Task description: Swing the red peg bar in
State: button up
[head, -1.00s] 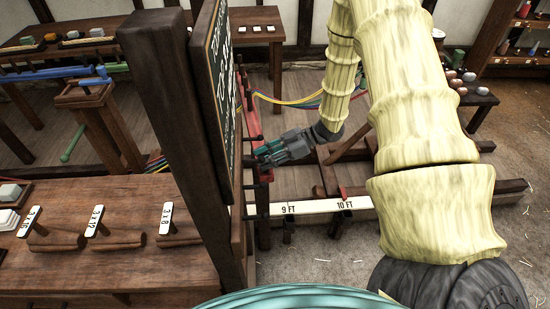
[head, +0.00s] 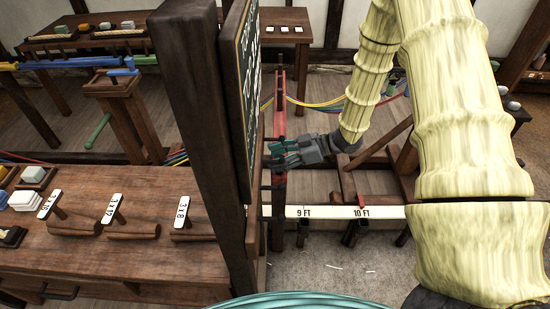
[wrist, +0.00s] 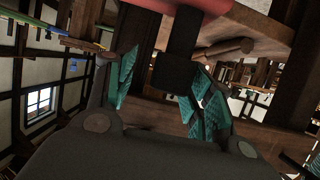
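The red peg bar (head: 281,95) runs away from me just right of the chalkboard post in the head view, with dark pegs along it. It also shows as a red edge at the top of the wrist view (wrist: 185,4). My gripper (head: 274,154) is at the bar's near part, partly beside the board's edge. In the wrist view my gripper (wrist: 163,88) has its teal fingers apart, with a dark peg (wrist: 182,45) hanging from the bar between them. I see a gap at the left finger; contact at the right finger cannot be told.
A chalkboard (head: 240,85) on a thick post (head: 195,120) stands close left of my gripper. A white measuring strip (head: 335,212) marked 9 FT and 10 FT lies nearer. A workbench (head: 140,260) is at left. Coloured ropes (head: 325,103) stretch behind my arm.

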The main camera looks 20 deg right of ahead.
jog(key=shift+s+d, duration=0.15)
jog(key=shift+s, duration=0.05)
jog(key=shift+d, duration=0.1)
jog(key=v, duration=1.1)
jog(key=shift+d+r, duration=0.3)
jog(key=shift+s, duration=0.15)
